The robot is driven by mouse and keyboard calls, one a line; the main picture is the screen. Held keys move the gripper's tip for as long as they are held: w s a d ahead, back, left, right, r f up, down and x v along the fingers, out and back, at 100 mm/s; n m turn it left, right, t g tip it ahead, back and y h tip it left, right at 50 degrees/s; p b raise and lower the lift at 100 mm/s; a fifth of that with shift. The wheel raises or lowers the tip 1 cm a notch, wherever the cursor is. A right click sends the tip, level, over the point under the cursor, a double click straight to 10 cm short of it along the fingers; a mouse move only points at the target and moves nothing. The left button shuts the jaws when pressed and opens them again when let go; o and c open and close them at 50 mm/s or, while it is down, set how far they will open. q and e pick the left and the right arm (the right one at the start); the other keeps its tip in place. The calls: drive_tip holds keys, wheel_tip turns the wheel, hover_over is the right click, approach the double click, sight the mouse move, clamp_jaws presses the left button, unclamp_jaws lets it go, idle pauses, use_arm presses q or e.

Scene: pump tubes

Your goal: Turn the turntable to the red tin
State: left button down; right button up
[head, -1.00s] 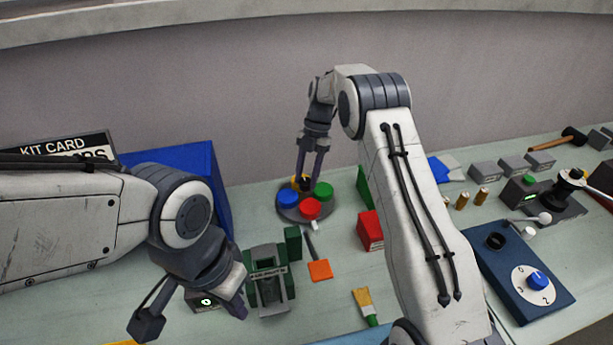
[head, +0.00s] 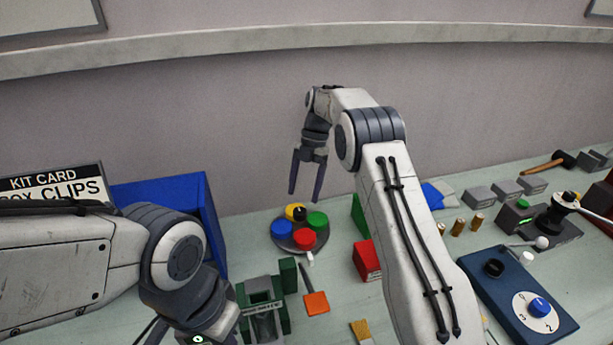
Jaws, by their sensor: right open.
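The turntable (head: 284,242) is a dark round disc near the back of the bench. It bears a red tin (head: 303,239) at the front, a green tin (head: 317,220) at the right, a blue tin (head: 281,227) at the left and a yellow tin with a dark top (head: 295,211) at the back. A small white pointer (head: 310,257) sits at its front edge, by the red tin. My right gripper (head: 305,196) is open and empty, in the air above the turntable, apart from the tins. My left gripper is cut off by the bottom edge, its fingers out of view.
A green fixture (head: 263,302) and an orange scraper (head: 316,302) lie in front of the turntable. A red box (head: 366,261) stands to its right, a blue bin (head: 205,212) to its left. A blue dial box (head: 516,296) is at the right.

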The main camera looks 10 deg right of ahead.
drive_tip(key=shift+p+v, duration=0.35)
drive_tip(key=shift+v, duration=2.35)
drive_tip(key=s+a+r+m+t+h, duration=0.1)
drive_tip(key=s+a+r+m, duration=0.2)
drive_tip(key=s+a+m, duration=0.35)
drive_tip(key=s+a+r+m+h, duration=0.1)
drive_tip(key=s+a+r+m, duration=0.25)
drive_tip(key=s+a, duration=0.5)
drive_tip(key=s+d+f+m+t, duration=0.1)
drive_tip(key=s+m, duration=0.4)
drive_tip(key=s, duration=0.7)
drive_tip(key=s+d+f+m+t, duration=0.1)
drive_tip(key=s+m, duration=0.4)
drive_tip(key=s, duration=0.7)
wheel_tip(320, 180, down, 3)
drive_tip(key=shift+d+r, duration=0.1)
drive_tip(key=shift+d, duration=0.45)
drive_tip(key=shift+s, duration=0.15)
